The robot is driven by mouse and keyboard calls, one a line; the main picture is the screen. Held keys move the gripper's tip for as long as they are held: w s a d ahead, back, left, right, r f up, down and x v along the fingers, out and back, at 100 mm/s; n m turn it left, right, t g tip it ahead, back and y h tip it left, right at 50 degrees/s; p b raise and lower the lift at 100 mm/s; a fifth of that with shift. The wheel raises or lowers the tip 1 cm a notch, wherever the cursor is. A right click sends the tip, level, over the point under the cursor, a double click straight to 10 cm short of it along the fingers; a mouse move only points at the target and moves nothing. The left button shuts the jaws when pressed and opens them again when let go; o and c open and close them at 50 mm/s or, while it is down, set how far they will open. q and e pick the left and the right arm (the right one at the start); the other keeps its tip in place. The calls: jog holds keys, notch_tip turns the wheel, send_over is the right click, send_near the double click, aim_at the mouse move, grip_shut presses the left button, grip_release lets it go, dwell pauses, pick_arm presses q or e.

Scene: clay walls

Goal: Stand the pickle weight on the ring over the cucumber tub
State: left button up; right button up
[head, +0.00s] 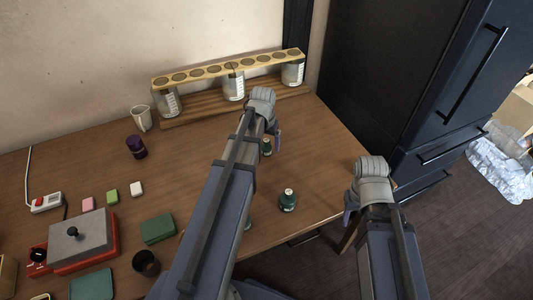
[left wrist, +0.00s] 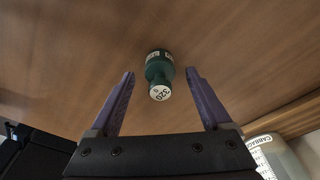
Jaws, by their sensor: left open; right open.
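A dark green pickle weight with a white top (head: 266,147) stands on the table near my left gripper (head: 270,135). In the left wrist view the weight (left wrist: 159,72) shows a number like 320 on its pale end; the open fingers (left wrist: 160,72) flank it without visible contact. Another green weight (head: 288,200) stands nearer the front, and a third (head: 248,222) is mostly hidden by my left arm. A yellow beam with several round rings (head: 207,72) lies across three labelled tubs; I cannot read which is cucumber. My right gripper (head: 350,212) is beyond the table's right edge.
A tub labelled CABBAGE (left wrist: 262,148) shows in the left wrist view. A white mug (head: 141,118), a purple jar (head: 136,147), a red scale-like device (head: 80,243) and small blocks are at left. A dark fridge (head: 385,80) stands right of the table.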

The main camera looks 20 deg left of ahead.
pick_arm(q)
notch_tip(320, 180, down, 2)
jog(key=shift+w+b, duration=0.15)
jog(key=shift+b, duration=0.35)
jog(key=shift+r, duration=0.1)
grip_shut()
dwell(0.4)
